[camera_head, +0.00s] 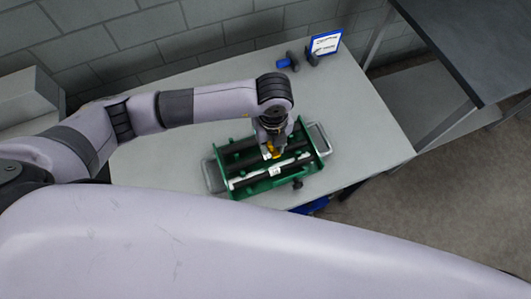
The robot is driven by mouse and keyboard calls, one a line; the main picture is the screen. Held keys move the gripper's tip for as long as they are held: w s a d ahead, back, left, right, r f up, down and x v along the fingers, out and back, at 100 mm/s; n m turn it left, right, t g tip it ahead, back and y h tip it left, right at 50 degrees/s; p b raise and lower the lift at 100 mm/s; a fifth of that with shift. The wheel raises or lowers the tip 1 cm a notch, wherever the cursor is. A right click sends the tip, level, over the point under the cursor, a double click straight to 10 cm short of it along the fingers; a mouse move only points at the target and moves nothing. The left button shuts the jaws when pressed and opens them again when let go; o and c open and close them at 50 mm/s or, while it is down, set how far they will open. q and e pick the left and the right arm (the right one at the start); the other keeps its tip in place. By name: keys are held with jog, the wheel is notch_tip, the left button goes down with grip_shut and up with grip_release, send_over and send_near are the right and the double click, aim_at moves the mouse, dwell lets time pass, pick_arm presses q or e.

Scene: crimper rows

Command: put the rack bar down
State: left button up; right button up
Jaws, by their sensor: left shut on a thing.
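A green rack (223,171) with pale grey end handles lies on the light table. Dark bars and a white bar (259,177) with a small label lie along it. My left gripper (273,150) points down over the middle of the rack. It is shut on the rack bar, and a small orange-yellow piece (268,155) shows at its fingertips. The gripper hides much of what it holds, and I cannot tell whether the bar touches the rack. My right gripper is not in view.
A blue and black tool (288,62) and a small sign (326,43) stand at the table's back edge, by a grey block wall. The table (366,131) is clear right of the rack. A dark-topped bench (485,45) stands at the right.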

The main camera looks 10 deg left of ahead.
aim_at(276, 173)
pick_arm(q)
jog(key=shift+s+d+f, duration=0.15)
jog(key=shift+s, duration=0.05)
jog(key=shift+s+d+f+b, duration=0.2)
jog(key=shift+s+f+b, duration=0.1)
jog(key=shift+f+b, duration=0.3)
jog(key=shift+s+d+f+b, duration=0.15)
jog(key=shift+s+f+b, duration=0.1)
jog(key=shift+f+b, duration=0.35)
jog(key=shift+s+d+f+b, duration=0.25)
jog(key=shift+f+b, duration=0.35)
jog(key=shift+f, duration=0.35)
jog(key=shift+s+d+f+b, duration=0.2)
jog(key=shift+s+f+b, duration=0.3)
jog(key=shift+f, duration=0.4)
jog(key=shift+s+d+f+b, duration=0.2)
jog(key=shift+f+b, duration=0.45)
jog(key=shift+f, duration=0.3)
jog(key=o, duration=0.9)
jog(key=shift+r, duration=0.1)
jog(key=shift+c, duration=0.2)
notch_tip(276, 173, up, 12)
